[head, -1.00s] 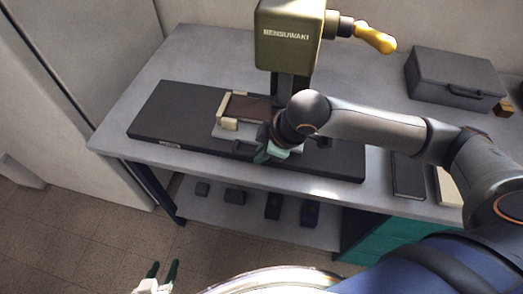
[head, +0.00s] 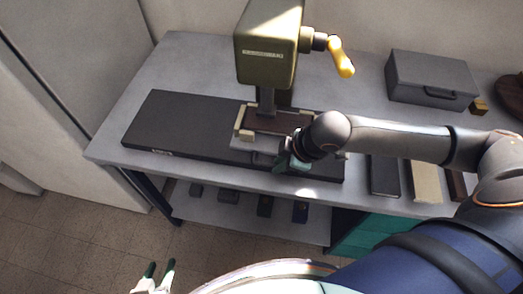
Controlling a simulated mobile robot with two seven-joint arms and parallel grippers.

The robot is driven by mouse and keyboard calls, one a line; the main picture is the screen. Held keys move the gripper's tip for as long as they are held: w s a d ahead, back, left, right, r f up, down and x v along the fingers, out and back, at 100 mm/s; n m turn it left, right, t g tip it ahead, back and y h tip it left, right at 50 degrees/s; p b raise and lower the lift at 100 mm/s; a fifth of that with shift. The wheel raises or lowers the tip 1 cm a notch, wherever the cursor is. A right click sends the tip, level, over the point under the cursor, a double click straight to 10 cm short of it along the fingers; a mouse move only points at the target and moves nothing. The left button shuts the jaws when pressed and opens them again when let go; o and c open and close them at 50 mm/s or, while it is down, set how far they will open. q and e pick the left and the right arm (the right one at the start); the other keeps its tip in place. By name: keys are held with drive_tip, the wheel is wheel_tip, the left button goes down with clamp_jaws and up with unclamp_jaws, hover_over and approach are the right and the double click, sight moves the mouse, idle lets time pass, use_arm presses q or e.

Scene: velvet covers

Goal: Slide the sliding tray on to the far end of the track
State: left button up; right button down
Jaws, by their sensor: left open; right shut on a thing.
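The sliding tray (head: 246,136), with a brown bed and cream corner blocks, sits right of the middle of the long dark track base (head: 185,124) on the bench. It lies under the olive press head (head: 268,52), by the press column. My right gripper (head: 284,163) is shut on the front of the sliding tray, near the front edge of the base; its fingertips and the exact grip are partly hidden by my wrist. My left gripper (head: 160,272) is open and empty, low at the bottom left, in front of the bench.
The press has a yellow-handled crank (head: 341,58) on its right. A grey case (head: 432,79) and a small wooden block (head: 479,107) stand at the back right. Flat slabs (head: 385,177) lie right of the base. The base's left part is bare.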

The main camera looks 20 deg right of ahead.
drive_tip(key=shift+s+d+p, duration=0.4)
drive_tip(key=shift+s+d, duration=0.2)
drive_tip(key=shift+d, duration=0.25)
drive_tip(key=shift+s+d, duration=0.1)
drive_tip(key=shift+d, duration=0.1)
drive_tip(key=shift+f, duration=0.1)
drive_tip(key=c, duration=0.8)
unclamp_jaws()
drive_tip(key=shift+c, duration=0.2)
drive_tip(key=p+v, duration=0.1)
drive_tip(key=v, duration=1.1)
drive_tip(key=shift+r+p, duration=0.35)
drive_tip(key=shift+p, duration=0.05)
